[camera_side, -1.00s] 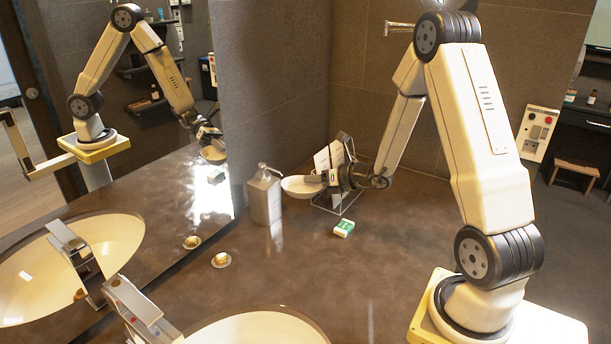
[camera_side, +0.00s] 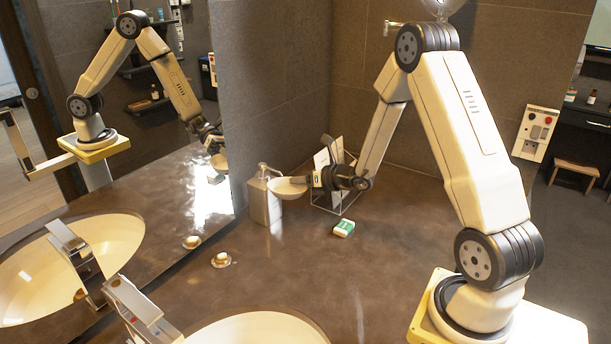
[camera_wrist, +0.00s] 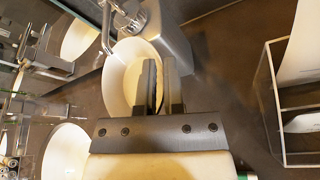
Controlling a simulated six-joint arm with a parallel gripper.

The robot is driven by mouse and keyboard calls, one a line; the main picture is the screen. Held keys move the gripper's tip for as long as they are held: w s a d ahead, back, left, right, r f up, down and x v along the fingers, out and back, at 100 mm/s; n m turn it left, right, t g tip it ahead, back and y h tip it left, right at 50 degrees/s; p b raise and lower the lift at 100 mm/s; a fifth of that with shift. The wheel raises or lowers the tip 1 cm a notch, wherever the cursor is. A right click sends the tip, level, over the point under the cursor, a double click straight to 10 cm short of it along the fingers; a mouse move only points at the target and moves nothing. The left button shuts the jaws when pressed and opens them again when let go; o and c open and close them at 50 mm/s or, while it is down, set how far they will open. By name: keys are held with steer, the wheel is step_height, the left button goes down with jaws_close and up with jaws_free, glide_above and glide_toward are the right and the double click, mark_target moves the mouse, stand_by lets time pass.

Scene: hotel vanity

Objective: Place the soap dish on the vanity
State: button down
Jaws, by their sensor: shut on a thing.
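The soap dish (camera_side: 286,187) is a white shallow bowl, held in the air above the vanity counter (camera_side: 290,265). My gripper (camera_side: 309,182) is shut on its right edge in the side view. In the wrist view, the two dark fingers of my gripper (camera_wrist: 160,88) close over the near rim of the soap dish (camera_wrist: 122,80). The dish looks roughly level. It overlaps the metal dispenser in both views, and I cannot tell whether they touch.
The metal soap dispenser (camera_side: 263,206) stands close by. A clear holder with cards (camera_side: 335,203) is behind my gripper. A green and white box (camera_side: 344,229) and a small dish with yellow soap (camera_side: 221,260) lie on the counter. Open counter lies between them and the sink (camera_side: 255,330).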

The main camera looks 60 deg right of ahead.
steer(key=shift+f, duration=0.2)
steer(key=c, duration=0.7)
jaws_free()
steer(key=shift+c, duration=0.2)
steer(key=shift+s+r, duration=0.1)
steer(key=shift+r, duration=0.2)
steer(key=v, duration=1.1)
steer(key=shift+s, duration=0.4)
steer(key=shift+r, duration=0.1)
